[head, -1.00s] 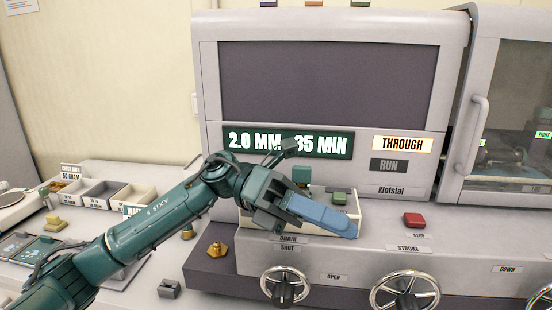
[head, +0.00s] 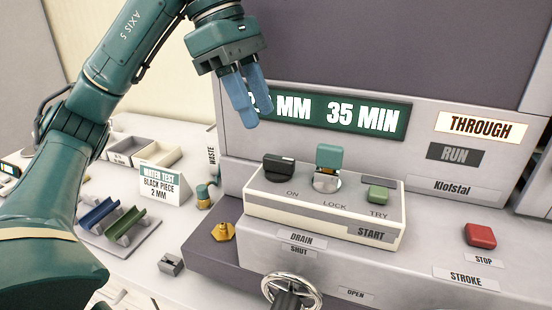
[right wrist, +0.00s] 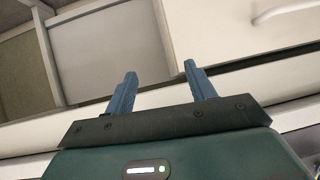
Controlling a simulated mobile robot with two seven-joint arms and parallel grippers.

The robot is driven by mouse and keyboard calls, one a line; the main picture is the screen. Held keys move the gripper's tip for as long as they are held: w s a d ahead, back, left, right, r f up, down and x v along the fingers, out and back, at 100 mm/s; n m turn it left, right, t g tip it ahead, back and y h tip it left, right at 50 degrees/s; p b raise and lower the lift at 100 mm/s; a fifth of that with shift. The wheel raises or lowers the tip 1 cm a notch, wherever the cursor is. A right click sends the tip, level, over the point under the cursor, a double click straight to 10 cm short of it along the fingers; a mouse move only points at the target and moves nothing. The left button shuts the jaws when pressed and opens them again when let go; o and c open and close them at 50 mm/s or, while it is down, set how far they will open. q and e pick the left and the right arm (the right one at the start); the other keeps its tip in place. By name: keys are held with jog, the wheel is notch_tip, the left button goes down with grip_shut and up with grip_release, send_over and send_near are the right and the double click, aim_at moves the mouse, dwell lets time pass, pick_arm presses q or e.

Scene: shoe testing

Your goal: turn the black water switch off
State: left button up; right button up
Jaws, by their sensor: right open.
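The black switch (head: 279,167) is a dark rotary knob at the left end of a raised cream control box (head: 322,220) on the machine front, just above the word ON. My left gripper (head: 257,118) hangs above and to the left of the knob, apart from it, with its blue fingers pointing down in front of the lit display. The fingers overlap in this view, so their gap is unclear, and nothing shows between them. In the right wrist view, my right gripper (right wrist: 160,69) is open and empty, away from the switch, facing pale panels.
Beside the knob are a teal-capped lock (head: 328,165) and a green TRY button (head: 377,193). A red STOP button (head: 480,235) is farther right, and a metal handwheel (head: 290,290) is below. A yellow knob (head: 222,231) and small sign (head: 163,183) stand left.

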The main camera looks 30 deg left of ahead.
aim_at(278, 158)
pick_arm(q)
jog(key=b+x, duration=0.1)
jog(key=x, duration=0.6)
jog(key=shift+w+d+f, duration=0.1)
jog(key=shift+d+f, duration=0.1)
jog(key=shift+f, duration=0.1)
jog(key=shift+c, duration=0.3)
grip_shut()
